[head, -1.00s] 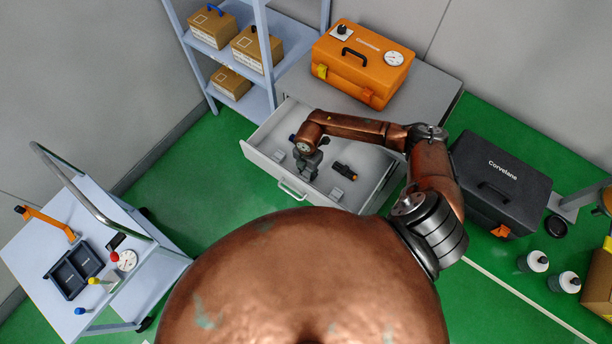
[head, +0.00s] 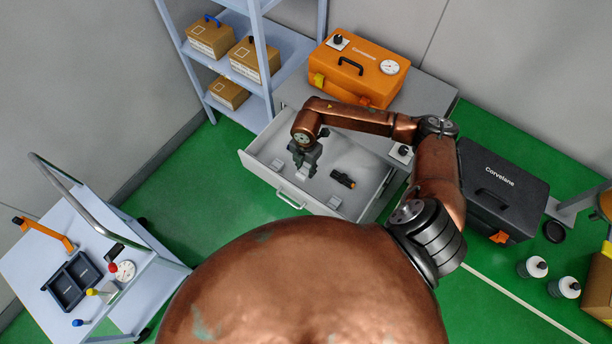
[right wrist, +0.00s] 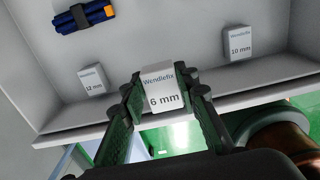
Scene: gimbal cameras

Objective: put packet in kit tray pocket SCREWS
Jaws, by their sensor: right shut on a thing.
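My right gripper (head: 304,164) is over the open drawer, shut on a small white packet (right wrist: 160,88) marked "Wendlefix 6 mm". The packet sits between the fingertips in the right wrist view and appears lifted clear of the drawer floor. A dark two-pocket kit tray (head: 91,270) lies on the trolley at the left, far from the gripper. Its pocket labels are too small to read. My left gripper is out of view.
The drawer (head: 258,172) also holds a 12 mm packet (right wrist: 92,82), a 10 mm packet (right wrist: 238,45) and a dark torch-like item (head: 343,179). A gauge (head: 124,270) and several coloured-knob items crowd the trolley (head: 30,255) around the tray. Green floor separates trolley and drawer.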

